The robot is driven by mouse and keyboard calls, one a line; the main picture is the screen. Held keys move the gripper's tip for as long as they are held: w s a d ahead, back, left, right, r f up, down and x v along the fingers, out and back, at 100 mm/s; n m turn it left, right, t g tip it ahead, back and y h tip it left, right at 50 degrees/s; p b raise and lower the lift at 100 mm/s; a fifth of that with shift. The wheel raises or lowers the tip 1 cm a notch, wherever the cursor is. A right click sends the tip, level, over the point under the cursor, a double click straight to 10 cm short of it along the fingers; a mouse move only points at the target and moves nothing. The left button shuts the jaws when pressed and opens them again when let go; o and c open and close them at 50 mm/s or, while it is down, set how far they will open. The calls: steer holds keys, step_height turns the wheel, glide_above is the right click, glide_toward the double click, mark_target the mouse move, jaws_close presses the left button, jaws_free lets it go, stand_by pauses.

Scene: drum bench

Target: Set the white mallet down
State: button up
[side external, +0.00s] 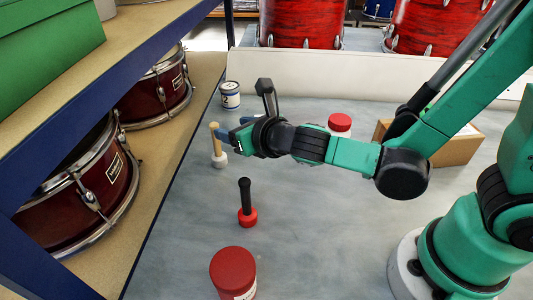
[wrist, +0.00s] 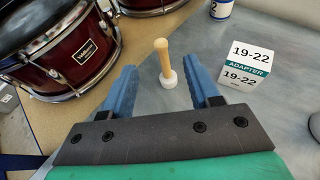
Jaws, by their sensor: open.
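The white mallet (side external: 219,160) stands on its white head on the grey bench, its pale wooden handle pointing up. It also shows in the wrist view (wrist: 167,78), between and slightly beyond the blue fingertips. My gripper (side external: 229,136) is low over the bench beside the mallet, with its fingers reaching toward the handle. In the wrist view my gripper (wrist: 160,70) is open, with clear space on both sides of the mallet and no finger seen touching it.
A white and green adapter box (wrist: 246,66) sits right of the fingers. A red mallet with a black handle (side external: 246,212) and a red-lidded jar (side external: 233,272) stand nearer the camera. A labelled can (side external: 230,97) stands behind.

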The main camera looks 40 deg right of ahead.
steer(key=s+d+r+m+g, duration=0.1)
steer(key=s+d+m+g, duration=0.2)
steer(key=m, duration=1.5)
steer(key=s+d+r+m+g, duration=0.1)
steer(key=s+d+m+g, duration=0.2)
steer(key=m, duration=1.5)
steer(key=s+d, duration=0.3)
steer(key=d, duration=0.1)
steer(key=shift+s+d+g, duration=0.15)
steer(key=shift+s+g, duration=0.15)
